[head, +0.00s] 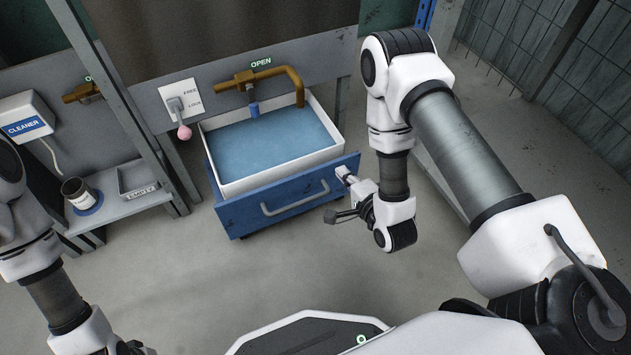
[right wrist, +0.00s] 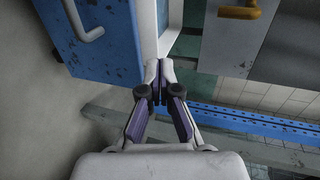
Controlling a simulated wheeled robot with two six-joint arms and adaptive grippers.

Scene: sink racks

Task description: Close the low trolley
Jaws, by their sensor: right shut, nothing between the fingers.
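The low trolley has a blue front panel (head: 240,213) with a grey bar handle (head: 295,198) and a white basin (head: 235,187) of blue water behind it. It stands out from under the grey counter. My right gripper (head: 343,173) is by the right end of the blue panel. In the right wrist view the blue panel (right wrist: 108,65) is at upper left, and my right gripper (right wrist: 158,72) is shut and empty, its tips close to the panel's right edge. I cannot tell whether they touch. My left arm shows at the lower left; its gripper is out of the picture.
A shelf at left holds a dark jar (head: 77,192) and a grey tray (head: 137,178). The floor (head: 190,265) in front of the trolley is clear.

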